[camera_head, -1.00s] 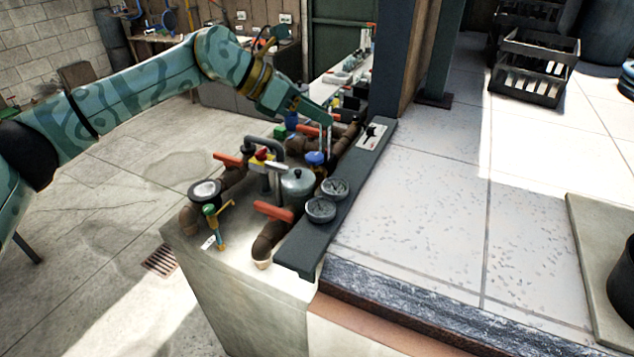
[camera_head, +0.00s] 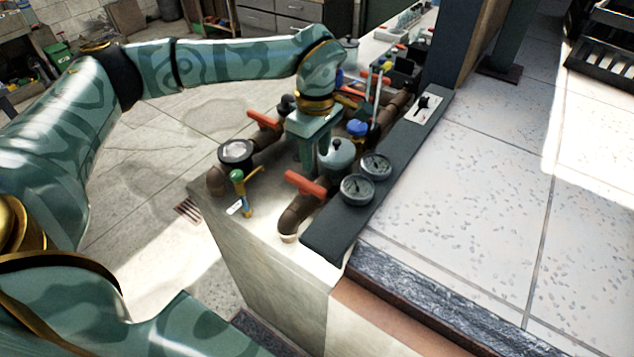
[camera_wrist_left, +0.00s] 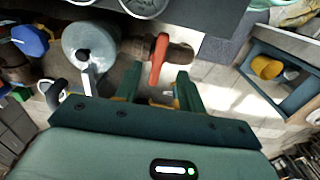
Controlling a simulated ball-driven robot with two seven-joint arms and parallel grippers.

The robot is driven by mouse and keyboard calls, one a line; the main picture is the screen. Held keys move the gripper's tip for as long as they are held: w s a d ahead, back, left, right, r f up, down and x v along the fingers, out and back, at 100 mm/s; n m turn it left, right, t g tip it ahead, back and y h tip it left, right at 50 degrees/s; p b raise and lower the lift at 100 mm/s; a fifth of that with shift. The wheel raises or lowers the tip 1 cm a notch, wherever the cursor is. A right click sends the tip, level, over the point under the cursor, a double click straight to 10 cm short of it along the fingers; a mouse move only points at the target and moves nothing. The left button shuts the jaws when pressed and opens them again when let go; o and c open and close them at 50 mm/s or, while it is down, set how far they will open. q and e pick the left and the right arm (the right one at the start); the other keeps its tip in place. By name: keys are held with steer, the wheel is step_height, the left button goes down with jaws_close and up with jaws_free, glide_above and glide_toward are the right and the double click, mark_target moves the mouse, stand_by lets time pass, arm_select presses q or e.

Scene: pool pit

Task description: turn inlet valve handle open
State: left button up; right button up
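Several red-orange valve handles sit on brown pipes on the pale block; no label shows which is the inlet. The front handle (camera_head: 305,185) lies across its pipe beside the grey-green tank (camera_head: 338,155). Another handle (camera_head: 263,121) is at the left behind the round black-rimmed gauge. My left gripper (camera_head: 312,150) points down over the pipework behind the front handle. In the left wrist view its fingers (camera_wrist_left: 160,82) are apart and empty. A red handle (camera_wrist_left: 158,58) shows ahead, its near end in line with the gap; depth is unclear. My right gripper is out of view.
Two round gauges (camera_head: 358,189) sit on the dark ledge (camera_head: 335,235) right of the tank. A green-and-yellow lever (camera_head: 240,183) stands front left. A blue-capped fitting (camera_head: 357,128) is close behind the tank. Pale paving (camera_head: 470,190) is clear at right.

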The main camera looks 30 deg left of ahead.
mark_target(316, 187)
arm_select(q)
step_height(316, 187, down, 9)
steer(key=shift+s+f+b, duration=0.1)
steer(key=shift+s+b, duration=0.05)
steer(key=shift+b, duration=0.25)
jaws_close()
